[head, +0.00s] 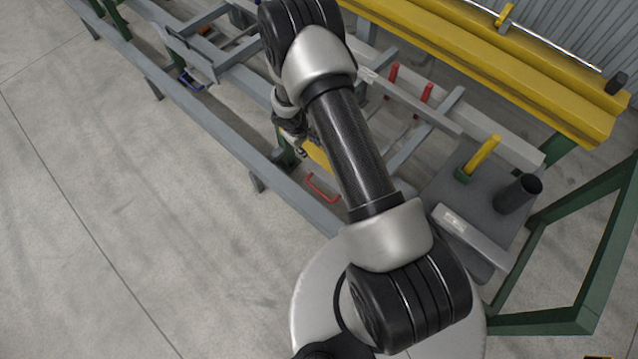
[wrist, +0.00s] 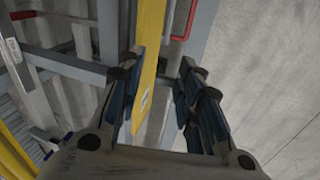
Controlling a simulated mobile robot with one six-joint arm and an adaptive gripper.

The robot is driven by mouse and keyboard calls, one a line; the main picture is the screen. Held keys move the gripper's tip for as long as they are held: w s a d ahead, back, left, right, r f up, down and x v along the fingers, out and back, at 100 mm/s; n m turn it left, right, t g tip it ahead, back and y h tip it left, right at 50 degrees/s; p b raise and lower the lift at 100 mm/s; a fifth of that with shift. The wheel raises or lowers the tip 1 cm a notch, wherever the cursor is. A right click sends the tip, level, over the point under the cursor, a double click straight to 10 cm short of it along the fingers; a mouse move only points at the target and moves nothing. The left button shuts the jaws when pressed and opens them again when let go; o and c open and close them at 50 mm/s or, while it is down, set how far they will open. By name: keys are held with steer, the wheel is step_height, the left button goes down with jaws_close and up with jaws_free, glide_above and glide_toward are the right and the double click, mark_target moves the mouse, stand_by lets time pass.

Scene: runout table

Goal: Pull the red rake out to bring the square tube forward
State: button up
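The red rake shows as two upright red fingers (head: 391,78) at the grey square tube, with a red handle (head: 322,187) low at the table's front rail. The handle also shows at the top of the wrist view (wrist: 184,22). The square tube (head: 440,122) lies lengthwise on the table; a pale labelled length shows at the wrist view's left edge (wrist: 12,45). My gripper (head: 300,148) is partly hidden by my arm, left of the handle. In the wrist view its fingers (wrist: 158,72) are apart, with a yellow plate (wrist: 150,50) between or beneath them; I cannot tell which. The handle is outside them.
A yellow beam (head: 500,75) runs along the back. At the right are a dark plate with a black cup (head: 518,194), a yellow post (head: 484,153) and a green frame (head: 590,290). Grey crossbars and the front rail (head: 210,120) surround my gripper. Open floor lies left.

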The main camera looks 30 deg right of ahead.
glide_toward(319, 191)
steer(key=shift+n+g+y, duration=0.4)
steer(key=f+b, duration=0.2)
steer(key=b, duration=0.1)
steer(key=w+d+f+b, duration=0.1)
steer(key=f+b, duration=0.1)
steer(key=f, duration=0.1)
steer(key=d+f+b, duration=0.1)
steer(key=f+b, duration=0.1)
steer(key=b, duration=0.1)
steer(key=shift+w+f+b, duration=0.15)
steer(key=shift+f+b, duration=0.15)
steer(key=shift+f, duration=0.1)
steer(key=shift+c, duration=0.3)
jaws_close()
